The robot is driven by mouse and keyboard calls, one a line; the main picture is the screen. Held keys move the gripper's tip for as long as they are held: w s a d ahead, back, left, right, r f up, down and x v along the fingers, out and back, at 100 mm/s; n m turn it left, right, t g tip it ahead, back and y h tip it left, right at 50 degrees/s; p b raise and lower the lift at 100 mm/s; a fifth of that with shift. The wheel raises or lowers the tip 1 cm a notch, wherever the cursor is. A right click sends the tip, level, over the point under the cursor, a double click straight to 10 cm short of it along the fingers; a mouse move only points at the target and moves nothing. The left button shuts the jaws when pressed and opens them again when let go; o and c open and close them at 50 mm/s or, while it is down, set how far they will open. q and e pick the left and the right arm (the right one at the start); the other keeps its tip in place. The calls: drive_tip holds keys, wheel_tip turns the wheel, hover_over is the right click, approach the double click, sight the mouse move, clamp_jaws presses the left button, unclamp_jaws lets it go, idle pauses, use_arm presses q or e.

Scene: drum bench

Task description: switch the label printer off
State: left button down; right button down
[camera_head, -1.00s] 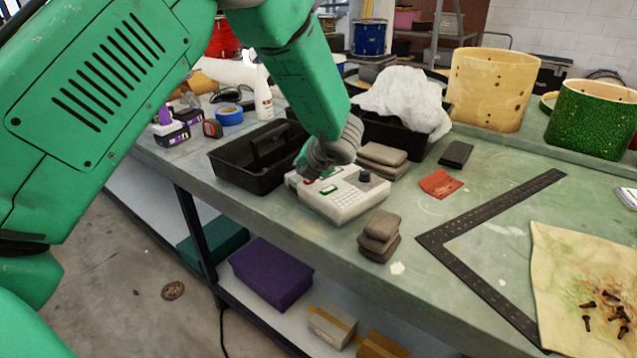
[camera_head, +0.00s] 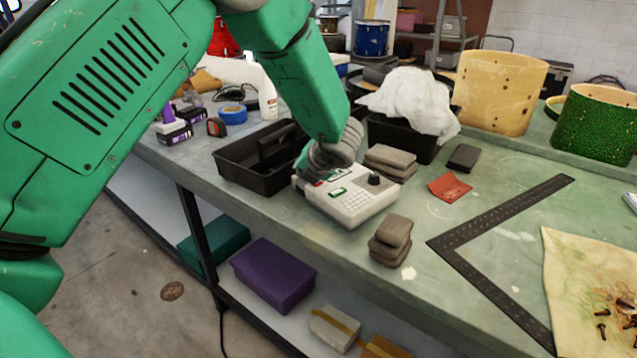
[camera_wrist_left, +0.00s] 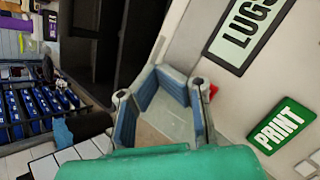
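The label printer (camera_head: 352,207) is a pale box near the bench's front edge, with a green button, pale keys and a dark knob. My left gripper (camera_head: 312,178) is over its far-left end, fingers pointing down; contact is unclear. In the left wrist view the blue-padded fingers (camera_wrist_left: 160,75) come together at the tips with nothing seen between them. A small red part (camera_wrist_left: 213,91) shows beside the right finger; the rest of it is hidden. A "LUGS" label (camera_wrist_left: 245,32) and green "PRINT" button (camera_wrist_left: 282,126) are on the printer's top. My right gripper is not in view.
A black tote (camera_head: 240,168) stands left of the printer. Grey pads lie behind (camera_head: 390,160) and in front right (camera_head: 391,240) of it. A black bin (camera_head: 412,140) holding white plastic is behind. A steel square (camera_head: 470,228) lies to the right.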

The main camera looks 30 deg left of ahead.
use_arm(q)
drive_tip(key=shift+s+a+f, duration=0.15)
drive_tip(key=shift+a+f, duration=0.2)
drive_tip(key=shift+f, duration=0.1)
drive_tip(key=shift+d+f, duration=0.1)
drive_tip(key=shift+d, duration=0.45)
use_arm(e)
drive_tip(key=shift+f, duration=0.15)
use_arm(q)
drive_tip(key=shift+s, duration=0.1)
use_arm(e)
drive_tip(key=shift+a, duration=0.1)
use_arm(q)
drive_tip(key=shift+d+r+p, duration=0.35)
drive_tip(key=shift+d, duration=0.2)
drive_tip(key=shift+w+d+r+p, duration=0.2)
drive_tip(key=shift+d+r+p, duration=0.5)
drive_tip(key=shift+d+r, duration=0.5)
drive_tip(key=shift+a, duration=0.1)
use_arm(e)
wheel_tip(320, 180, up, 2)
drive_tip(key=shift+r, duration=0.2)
use_arm(q)
drive_tip(key=shift+a, duration=0.1)
